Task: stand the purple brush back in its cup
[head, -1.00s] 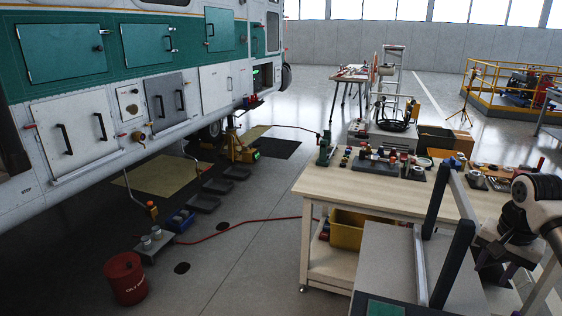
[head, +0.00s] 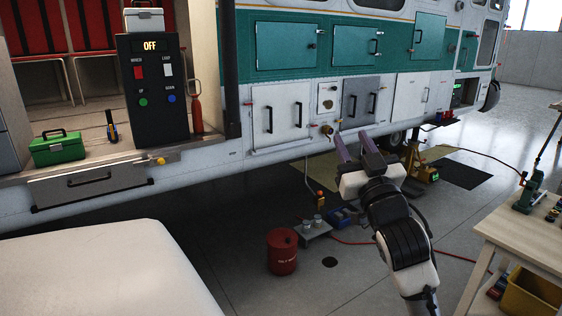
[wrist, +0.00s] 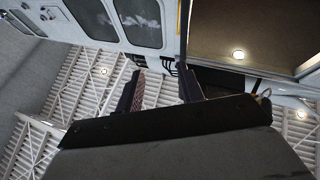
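My gripper (head: 351,140) is raised in front of the helicopter's lower side panels in the head view. Its two dark fingers stand apart with nothing between them. In the wrist view the gripper (wrist: 160,88) also shows an empty gap between its fingers, facing the helicopter and the hangar roof. I cannot make out the purple brush or its cup in either view.
The open helicopter bay at left holds a green toolbox (head: 58,148), a black control box (head: 152,95) reading OFF and a red bottle (head: 196,107). A red bin (head: 282,252) stands on the floor. A wooden workbench (head: 515,240) is at right.

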